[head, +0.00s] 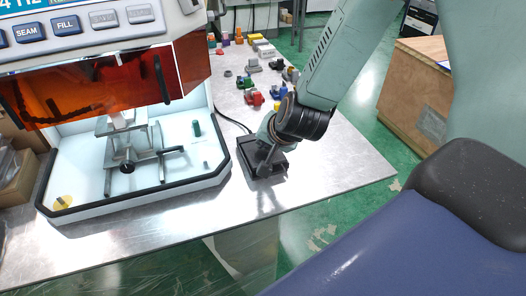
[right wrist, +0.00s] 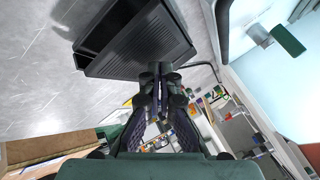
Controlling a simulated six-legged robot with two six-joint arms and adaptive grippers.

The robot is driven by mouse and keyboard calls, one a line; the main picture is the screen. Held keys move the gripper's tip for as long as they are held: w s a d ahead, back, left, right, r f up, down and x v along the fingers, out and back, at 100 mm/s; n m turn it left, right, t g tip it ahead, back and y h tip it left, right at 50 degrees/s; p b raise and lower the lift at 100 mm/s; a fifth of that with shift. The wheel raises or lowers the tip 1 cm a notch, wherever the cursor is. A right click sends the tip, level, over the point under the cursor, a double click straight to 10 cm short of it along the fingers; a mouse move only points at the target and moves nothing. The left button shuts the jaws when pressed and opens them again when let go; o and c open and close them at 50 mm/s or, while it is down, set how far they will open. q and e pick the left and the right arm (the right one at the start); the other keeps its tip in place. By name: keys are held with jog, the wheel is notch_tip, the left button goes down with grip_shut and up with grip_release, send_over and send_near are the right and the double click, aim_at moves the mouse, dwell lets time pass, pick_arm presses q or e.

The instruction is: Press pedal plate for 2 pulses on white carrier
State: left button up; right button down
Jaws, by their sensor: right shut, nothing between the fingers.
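The pedal plate (head: 252,152) is a dark, ribbed, box-like unit on the metal table, right of the white machine. My right gripper (head: 266,168) is shut and empty, pointing down over it. In the right wrist view the ribbed pedal plate (right wrist: 145,42) fills the upper middle, and the closed fingertips (right wrist: 161,70) meet its near edge. I cannot tell whether they touch or press it. A pale piece (head: 123,118) sits on the metal fixture inside the machine, partly behind the orange cover; I cannot tell whether it is the white carrier. My left gripper is not in view.
The white machine (head: 190,176) has an orange cover (head: 95,88) and SEAM and FILL buttons. A green cylinder (head: 196,128) stands inside. Several small coloured parts (head: 255,97) lie at the back of the table (head: 320,165). A wooden crate (head: 412,85) stands at right.

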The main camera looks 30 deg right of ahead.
jog(key=shift+a, duration=0.1)
jog(key=shift+s+f+b, duration=0.2)
jog(key=shift+f+b, duration=0.35)
jog(key=shift+f, duration=0.15)
dwell(0.8)
dwell(0.3)
jog(key=shift+w+r+p, duration=0.25)
jog(key=shift+r+p, duration=0.85)
jog(key=shift+p, duration=0.05)
jog(key=shift+w+r+p, duration=0.1)
jog(key=shift+r+p, duration=0.45)
notch_tip(320, 180, up, 4)
jog(key=p, duration=0.4)
jog(key=shift+w, duration=0.15)
